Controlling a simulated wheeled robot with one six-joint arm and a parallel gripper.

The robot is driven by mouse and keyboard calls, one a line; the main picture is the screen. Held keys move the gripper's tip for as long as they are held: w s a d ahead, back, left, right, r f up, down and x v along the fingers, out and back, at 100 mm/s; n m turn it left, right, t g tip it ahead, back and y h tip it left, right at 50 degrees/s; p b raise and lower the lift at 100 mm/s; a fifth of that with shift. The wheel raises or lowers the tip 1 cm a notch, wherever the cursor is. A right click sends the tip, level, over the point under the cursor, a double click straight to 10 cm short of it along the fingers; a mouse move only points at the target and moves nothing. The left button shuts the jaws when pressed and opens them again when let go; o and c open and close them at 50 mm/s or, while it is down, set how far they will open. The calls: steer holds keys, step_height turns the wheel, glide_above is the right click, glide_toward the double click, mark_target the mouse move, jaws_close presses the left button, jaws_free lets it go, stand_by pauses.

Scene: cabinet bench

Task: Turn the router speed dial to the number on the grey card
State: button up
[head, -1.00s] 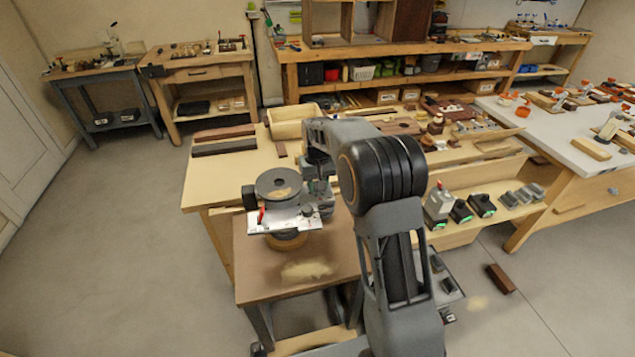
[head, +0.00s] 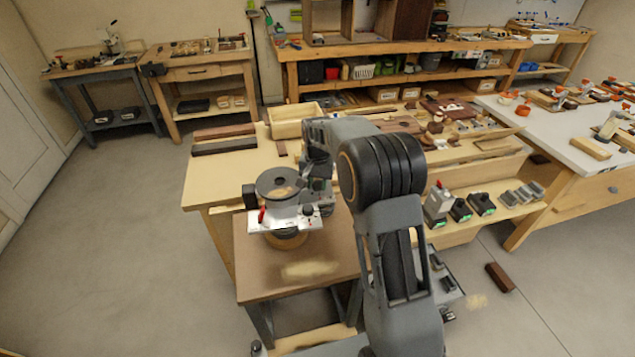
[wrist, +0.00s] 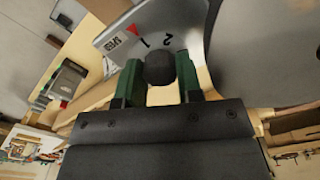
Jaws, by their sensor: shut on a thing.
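The router (head: 276,184) stands on the low brown-topped table. The wrist view shows its pale dial plate (wrist: 118,24) with a SPEED label, the numbers 1 and 2, and a red triangular mark beside the 1. A round black dial knob (wrist: 160,67) sits below the 1 and 2. My gripper (wrist: 159,80) has its green fingers on both sides of this knob and is shut on it. The rest of the number scale is out of sight or hidden. I cannot make out the grey card or its number in either view.
The low table (head: 255,283) has a patch of sawdust and bare room in front of the router. A wooden bench (head: 232,174) with dark boards and a wooden box (head: 297,119) stands behind. Tools with green lights (head: 460,211) sit on a shelf to the right.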

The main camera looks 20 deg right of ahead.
stand_by(0.3)
steer(key=o, duration=0.9)
steer(key=shift+d, duration=0.1)
